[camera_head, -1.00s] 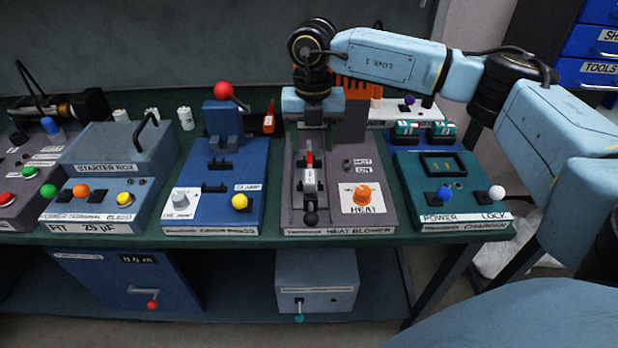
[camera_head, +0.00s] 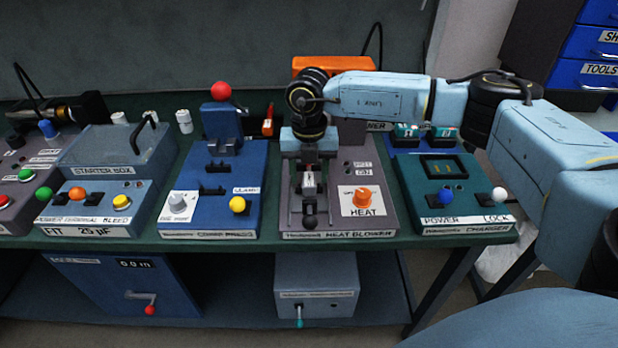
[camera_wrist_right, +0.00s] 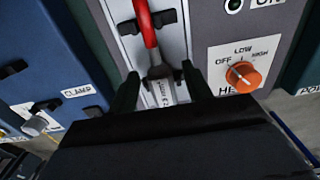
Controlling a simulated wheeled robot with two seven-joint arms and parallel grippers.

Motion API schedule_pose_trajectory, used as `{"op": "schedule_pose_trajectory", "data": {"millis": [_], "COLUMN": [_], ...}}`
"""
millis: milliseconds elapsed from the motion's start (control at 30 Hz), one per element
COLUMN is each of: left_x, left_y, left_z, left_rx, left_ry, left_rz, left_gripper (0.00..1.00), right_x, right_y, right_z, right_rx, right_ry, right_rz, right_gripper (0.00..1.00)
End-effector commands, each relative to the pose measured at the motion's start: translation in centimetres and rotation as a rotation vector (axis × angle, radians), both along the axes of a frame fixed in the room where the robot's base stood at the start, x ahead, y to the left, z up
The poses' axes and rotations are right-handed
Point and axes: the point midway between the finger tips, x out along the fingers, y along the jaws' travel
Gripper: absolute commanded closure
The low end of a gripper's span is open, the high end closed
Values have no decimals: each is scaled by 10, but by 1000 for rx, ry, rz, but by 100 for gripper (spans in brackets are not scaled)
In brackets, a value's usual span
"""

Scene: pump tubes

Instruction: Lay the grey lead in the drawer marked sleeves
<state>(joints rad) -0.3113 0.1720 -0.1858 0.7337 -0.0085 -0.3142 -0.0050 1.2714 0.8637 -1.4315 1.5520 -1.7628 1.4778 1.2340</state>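My right gripper (camera_head: 309,188) is low over the slot of the heat blower (camera_head: 345,220). In the right wrist view its two dark fingers (camera_wrist_right: 160,88) stand apart, one on each side of a grey, labelled end piece (camera_wrist_right: 161,92) in the slot. A red length (camera_wrist_right: 145,25) runs from that piece through a black clip. I cannot tell whether this is the grey lead. Gaps show beside the piece, so the fingers do not grip it. No drawer label reading sleeves shows; blue drawers (camera_head: 592,75) at the far right read "TOOLS" and "SH", cut off. My left gripper is out of view.
The blue clamp press (camera_head: 210,215) with a red knob stands left of the blower, and the teal charger (camera_head: 450,190) stands right. The blower's orange heat knob (camera_wrist_right: 242,76) is close beside the right finger. An orange box (camera_head: 318,66) stands behind.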

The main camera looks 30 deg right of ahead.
Motion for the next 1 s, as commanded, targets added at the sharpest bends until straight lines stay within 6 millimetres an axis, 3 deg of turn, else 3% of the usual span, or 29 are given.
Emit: {"op": "schedule_pose_trajectory", "data": {"millis": [33, 367, 667, 867, 1000], "left_x": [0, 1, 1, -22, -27], "left_y": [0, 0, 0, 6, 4], "left_z": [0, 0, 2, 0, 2], "left_rx": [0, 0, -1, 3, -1], "left_ry": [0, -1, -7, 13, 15], "left_rz": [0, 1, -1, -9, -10], "left_gripper": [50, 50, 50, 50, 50], "right_x": [0, 0, 1, 1, 0], "right_y": [0, 0, 0, 0, 0], "right_z": [0, 1, 11, 50, 77], "right_rx": [0, 1, 1, 2, 1], "right_ry": [0, -1, -3, -5, -3], "right_rz": [0, 0, 0, 0, 0], "right_gripper": [58, 100, 100, 100, 100]}}
